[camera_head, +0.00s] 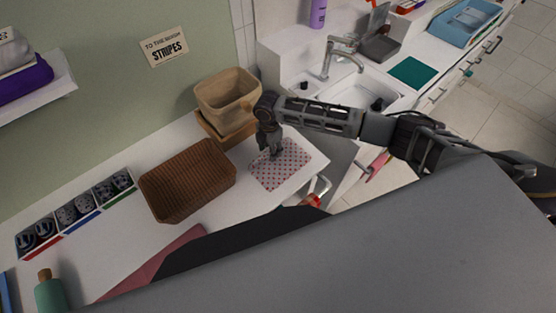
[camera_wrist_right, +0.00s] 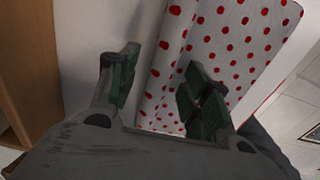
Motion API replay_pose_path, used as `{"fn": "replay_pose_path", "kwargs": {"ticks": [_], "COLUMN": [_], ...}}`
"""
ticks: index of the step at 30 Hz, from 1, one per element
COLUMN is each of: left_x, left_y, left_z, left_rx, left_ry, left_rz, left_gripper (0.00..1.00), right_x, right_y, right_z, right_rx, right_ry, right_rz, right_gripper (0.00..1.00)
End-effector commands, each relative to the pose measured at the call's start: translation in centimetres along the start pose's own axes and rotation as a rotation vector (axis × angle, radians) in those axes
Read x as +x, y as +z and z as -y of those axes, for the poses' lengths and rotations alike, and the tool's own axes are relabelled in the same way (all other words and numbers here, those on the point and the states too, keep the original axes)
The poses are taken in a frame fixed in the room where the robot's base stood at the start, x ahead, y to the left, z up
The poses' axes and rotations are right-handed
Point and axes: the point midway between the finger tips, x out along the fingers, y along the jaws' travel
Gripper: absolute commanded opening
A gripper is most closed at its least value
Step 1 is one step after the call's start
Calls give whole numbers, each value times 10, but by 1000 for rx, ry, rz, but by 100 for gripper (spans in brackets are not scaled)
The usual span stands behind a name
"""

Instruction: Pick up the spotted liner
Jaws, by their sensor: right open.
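The spotted liner (camera_head: 289,168) is a white cloth with red dots, lying on the white counter in the head view. My right gripper (camera_head: 275,155) is over its upper left part, pointing down. In the right wrist view, the spotted liner (camera_wrist_right: 240,50) shows a fold or raised edge running between the two fingers. My right gripper (camera_wrist_right: 155,88) is open there, one finger on each side of that fold. I cannot tell whether the fingers touch the cloth. My left gripper is not in view.
A brown wicker basket (camera_head: 187,181) stands left of the liner. A tan basket (camera_head: 228,97) in a wooden box stands behind my right gripper. A sink (camera_head: 370,88) with a tap lies to the right. Rolled items in trays (camera_head: 76,211) sit at the left.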

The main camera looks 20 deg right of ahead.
Motion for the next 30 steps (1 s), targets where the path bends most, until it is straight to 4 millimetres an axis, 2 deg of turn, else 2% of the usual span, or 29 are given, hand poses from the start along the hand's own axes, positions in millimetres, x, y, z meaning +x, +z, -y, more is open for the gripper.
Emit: {"fn": "replay_pose_path", "kwargs": {"ticks": [12, 22, 30], "left_x": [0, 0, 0], "left_y": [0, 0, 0], "left_z": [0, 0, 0], "left_rx": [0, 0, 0], "left_ry": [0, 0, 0], "left_rz": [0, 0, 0], "left_gripper": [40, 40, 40], "right_x": [0, 0, 0], "right_y": [0, 0, 0], "right_z": [0, 0, 0], "right_rx": [0, 0, 0], "right_ry": [0, 0, 0], "right_rz": [0, 0, 0], "right_gripper": [48, 6, 4]}}
